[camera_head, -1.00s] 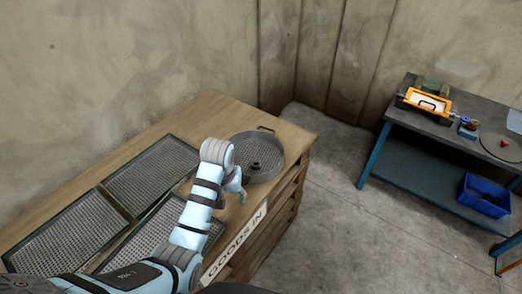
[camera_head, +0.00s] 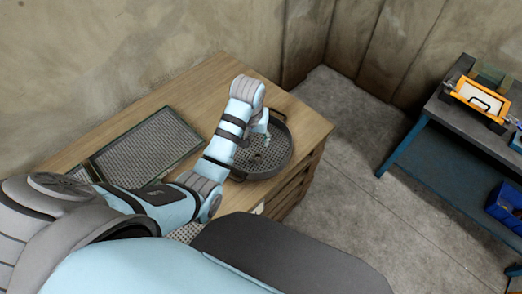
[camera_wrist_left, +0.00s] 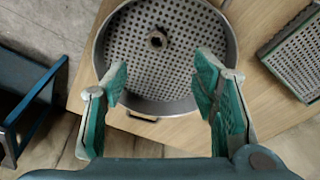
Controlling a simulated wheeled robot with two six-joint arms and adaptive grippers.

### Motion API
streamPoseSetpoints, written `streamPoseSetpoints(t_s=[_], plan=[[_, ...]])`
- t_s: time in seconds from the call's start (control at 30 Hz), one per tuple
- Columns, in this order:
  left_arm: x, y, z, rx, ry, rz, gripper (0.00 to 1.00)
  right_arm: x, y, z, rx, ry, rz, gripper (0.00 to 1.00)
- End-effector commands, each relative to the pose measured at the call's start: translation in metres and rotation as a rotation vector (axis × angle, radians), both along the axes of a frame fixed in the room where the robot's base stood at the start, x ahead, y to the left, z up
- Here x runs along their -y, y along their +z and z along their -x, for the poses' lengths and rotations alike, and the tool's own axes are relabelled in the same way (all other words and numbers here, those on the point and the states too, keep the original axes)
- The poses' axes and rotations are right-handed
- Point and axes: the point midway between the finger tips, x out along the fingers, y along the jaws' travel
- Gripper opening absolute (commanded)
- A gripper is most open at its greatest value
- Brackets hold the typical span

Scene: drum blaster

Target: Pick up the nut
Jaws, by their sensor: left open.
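A dark, rusty-looking nut (camera_wrist_left: 157,40) lies on the perforated floor of a round metal pan in the left wrist view. The pan (camera_wrist_left: 226,50) stands on the wooden bench and also shows in the head view (camera_head: 287,160). My left gripper (camera_wrist_left: 160,88) is open and empty, its two green-padded fingers apart over the pan's near rim. The nut lies beyond the fingertips, roughly in line with the gap between them. In the head view my left gripper (camera_head: 265,130) hangs over the pan, and the nut there is small and hard to make out. My right gripper is in neither view.
Rectangular perforated trays (camera_head: 148,147) lie on the wooden bench (camera_head: 205,75) left of the pan; one shows in the left wrist view (camera_wrist_left: 296,55). A blue-legged table (camera_head: 465,130) with an orange-framed box (camera_head: 480,97) stands at the right, across bare floor.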

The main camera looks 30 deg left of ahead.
Motion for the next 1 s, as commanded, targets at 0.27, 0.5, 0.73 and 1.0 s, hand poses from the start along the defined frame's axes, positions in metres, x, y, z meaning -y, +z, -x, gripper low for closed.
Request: streamPoseSetpoints(t_s=[0.27,0.5,0.73,1.0], plan=[[0.0,-0.069,-0.01,-0.005,-0.006,0.0,0.53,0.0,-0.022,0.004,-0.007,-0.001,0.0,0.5],[0.0,-0.103,-0.019,-0.001,-0.005,0.001,0.53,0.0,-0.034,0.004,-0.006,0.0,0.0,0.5],[-0.002,-0.141,-0.029,-0.001,-0.004,0.001,0.53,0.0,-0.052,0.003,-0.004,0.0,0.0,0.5],[-0.002,-0.139,-0.029,0.0,-0.004,0.0,0.44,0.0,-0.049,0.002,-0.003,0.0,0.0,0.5]])
